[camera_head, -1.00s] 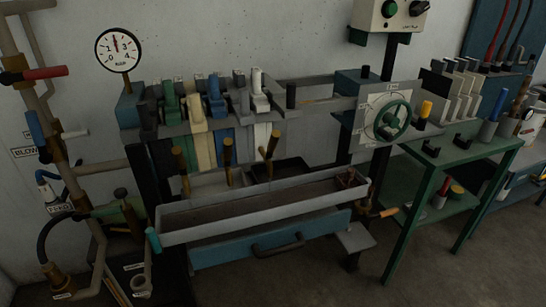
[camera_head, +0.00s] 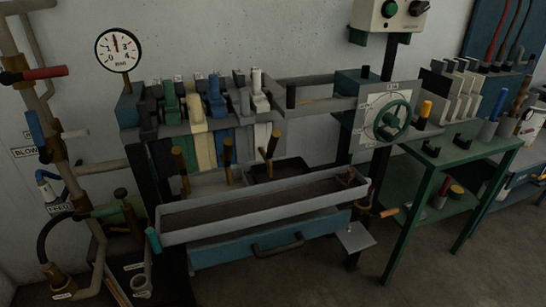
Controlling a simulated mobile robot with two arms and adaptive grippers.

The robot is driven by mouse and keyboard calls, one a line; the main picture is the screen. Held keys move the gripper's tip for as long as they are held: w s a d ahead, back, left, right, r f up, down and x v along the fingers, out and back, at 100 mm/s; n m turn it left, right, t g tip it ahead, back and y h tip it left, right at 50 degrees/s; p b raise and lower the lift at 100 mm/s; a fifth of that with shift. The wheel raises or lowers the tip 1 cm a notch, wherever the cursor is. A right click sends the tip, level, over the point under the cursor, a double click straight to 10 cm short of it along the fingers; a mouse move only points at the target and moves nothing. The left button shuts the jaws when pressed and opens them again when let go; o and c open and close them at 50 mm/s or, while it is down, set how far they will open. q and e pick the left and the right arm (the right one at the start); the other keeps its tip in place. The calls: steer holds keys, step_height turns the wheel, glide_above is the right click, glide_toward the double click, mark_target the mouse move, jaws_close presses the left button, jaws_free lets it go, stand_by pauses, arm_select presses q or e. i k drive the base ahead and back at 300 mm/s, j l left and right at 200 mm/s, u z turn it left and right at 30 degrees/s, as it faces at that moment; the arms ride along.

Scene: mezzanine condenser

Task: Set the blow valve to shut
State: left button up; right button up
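A label reading BLOW (camera_head: 25,152) is at the left edge, beside a tall pipe (camera_head: 22,50). Next to it on the pipe is a valve with a blue lever handle (camera_head: 36,130). The blue handle runs roughly along the pipe, nearly upright and slightly tilted. A red lever handle (camera_head: 45,73) sits higher on the same pipe and points right, across it. Neither of my grippers is in view.
A pressure gauge (camera_head: 118,50) stands right of the pipes. A black hose (camera_head: 45,240) and a lower pipe cluster are below the blue handle. A bench with several coloured levers, a grey trough (camera_head: 255,229) and a green handwheel (camera_head: 393,120) fills the middle.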

mark_target(46, 158)
steer(key=u, duration=1.25)
